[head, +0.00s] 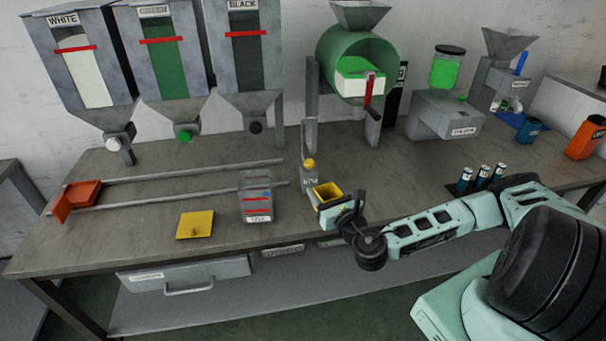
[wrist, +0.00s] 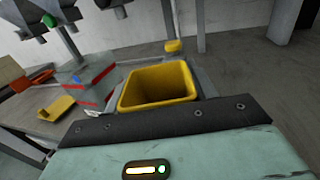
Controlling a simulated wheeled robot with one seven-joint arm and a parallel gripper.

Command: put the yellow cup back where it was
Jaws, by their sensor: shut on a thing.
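The yellow cup (head: 328,190) is square, open at the top and looks empty inside. My gripper (head: 338,206) is shut on it near the front of the bench. In the wrist view the cup (wrist: 158,88) stands just beyond the dark edge of my gripper (wrist: 165,120), slightly tilted in the picture. My fingertips are hidden there. Behind the cup is a small grey stand (head: 309,176) with a yellow knob on top. I cannot tell whether the cup touches the bench or the stand.
A grey box with red stripes (head: 256,205) stands left of the cup. A yellow flat piece (head: 195,225) and an orange scoop-like piece (head: 77,199) lie farther left, by two rails. Small dark cylinders (head: 482,177) stand to the right. The bench (head: 400,165) is clear behind my arm.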

